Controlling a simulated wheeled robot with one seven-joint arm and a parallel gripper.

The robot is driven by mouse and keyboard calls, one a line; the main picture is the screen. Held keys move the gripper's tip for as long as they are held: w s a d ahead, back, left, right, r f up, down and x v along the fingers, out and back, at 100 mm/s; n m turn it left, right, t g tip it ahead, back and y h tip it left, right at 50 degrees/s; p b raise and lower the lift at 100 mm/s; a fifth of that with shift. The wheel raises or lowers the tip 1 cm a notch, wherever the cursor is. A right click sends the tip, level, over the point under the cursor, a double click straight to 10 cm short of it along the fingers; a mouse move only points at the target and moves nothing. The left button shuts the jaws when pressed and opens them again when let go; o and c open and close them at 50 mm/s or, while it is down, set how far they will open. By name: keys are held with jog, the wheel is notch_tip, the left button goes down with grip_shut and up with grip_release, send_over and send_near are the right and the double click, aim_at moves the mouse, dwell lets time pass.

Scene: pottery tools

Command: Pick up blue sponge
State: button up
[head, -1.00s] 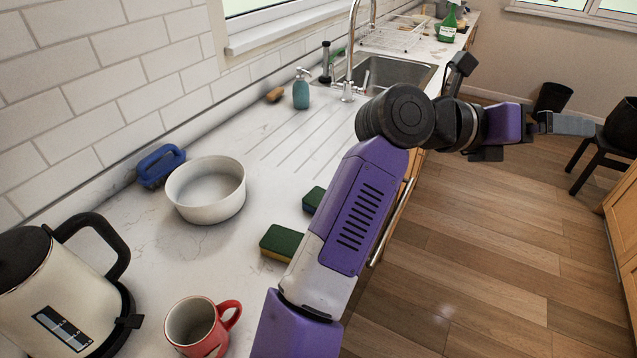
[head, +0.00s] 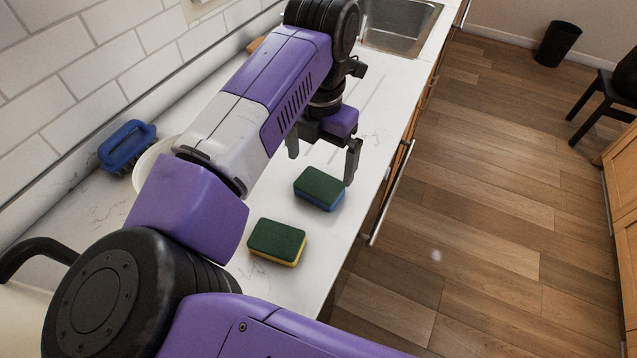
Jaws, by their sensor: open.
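The blue sponge (head: 319,190) lies on the white counter near its front edge, with a green scouring top and a blue lower layer. A second sponge (head: 276,241), green on top with a yellow lower layer, lies nearer to me and to the left. My gripper (head: 321,164) is open, with its fingers pointing down. It is just above and beyond the blue sponge in the picture, one finger on the left and one on the right. Nothing is between the fingers, and I cannot tell the exact height above the counter.
A blue-handled brush (head: 127,147) stands by the tiled wall. A white bowl (head: 152,172) is mostly hidden behind my arm. The sink (head: 402,25) lies beyond. A cabinet handle (head: 390,195) juts out below the counter edge. The counter (head: 330,255) right of the sponges is narrow but clear.

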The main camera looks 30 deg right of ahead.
aim_at(320, 184)
jog(key=shift+w+f+p, duration=0.2)
jog(key=shift+f+p, duration=0.65)
jog(key=shift+f, duration=2.45)
jog(key=shift+c, duration=0.2)
jog(key=c, duration=0.5)
